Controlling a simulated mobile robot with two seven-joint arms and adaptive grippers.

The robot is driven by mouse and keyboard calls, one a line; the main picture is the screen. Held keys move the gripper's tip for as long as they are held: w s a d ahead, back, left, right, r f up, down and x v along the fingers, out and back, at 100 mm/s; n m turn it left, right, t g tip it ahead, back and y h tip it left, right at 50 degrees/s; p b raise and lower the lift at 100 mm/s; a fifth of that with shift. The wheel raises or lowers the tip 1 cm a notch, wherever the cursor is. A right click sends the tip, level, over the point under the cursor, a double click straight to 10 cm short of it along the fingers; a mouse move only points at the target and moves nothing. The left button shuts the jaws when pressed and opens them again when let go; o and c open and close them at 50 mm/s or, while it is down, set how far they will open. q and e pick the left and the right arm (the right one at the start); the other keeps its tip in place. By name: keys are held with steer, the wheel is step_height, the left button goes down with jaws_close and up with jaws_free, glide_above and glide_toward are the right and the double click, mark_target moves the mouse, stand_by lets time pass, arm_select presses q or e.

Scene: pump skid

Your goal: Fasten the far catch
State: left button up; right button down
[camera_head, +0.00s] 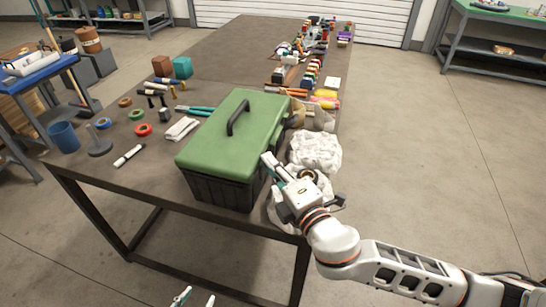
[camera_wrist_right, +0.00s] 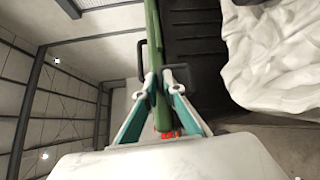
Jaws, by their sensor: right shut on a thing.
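The toolbox (camera_head: 228,140) has a green lid with a black handle (camera_head: 238,117) and a dark body (camera_head: 218,190). It stands on the near part of the table, its lid down. My right gripper (camera_head: 270,168) is at the right side of the toolbox, just under the lid's edge. In the right wrist view its fingertips (camera_wrist_right: 166,78) close together at the green lid's edge (camera_wrist_right: 153,35), on a catch that they mostly hide. I cannot tell from these views whether that catch is fastened. My left gripper (camera_head: 194,300) shows at the bottom edge, fingers apart, empty, away from the table.
Crumpled white cloth (camera_head: 315,150) lies right of the toolbox, close to my right gripper. Pliers (camera_head: 195,111), tape rings and a marker (camera_head: 128,156) lie to its left. A blue cup (camera_head: 64,137) stands at the left edge. The floor right of the table is clear.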

arm_select(q)
steer(key=shift+w+r+p, duration=0.2)
steer(key=shift+r+p, duration=0.05)
steer(key=shift+r, duration=0.35)
steer(key=shift+w+r+p, duration=0.15)
steer(key=shift+r+p, duration=0.1)
steer(key=shift+r, duration=0.35)
arm_select(e)
steer(key=shift+r, duration=0.1)
steer(key=shift+a, duration=0.1)
steer(key=c, duration=2.1)
jaws_free()
steer(key=shift+c, duration=0.2)
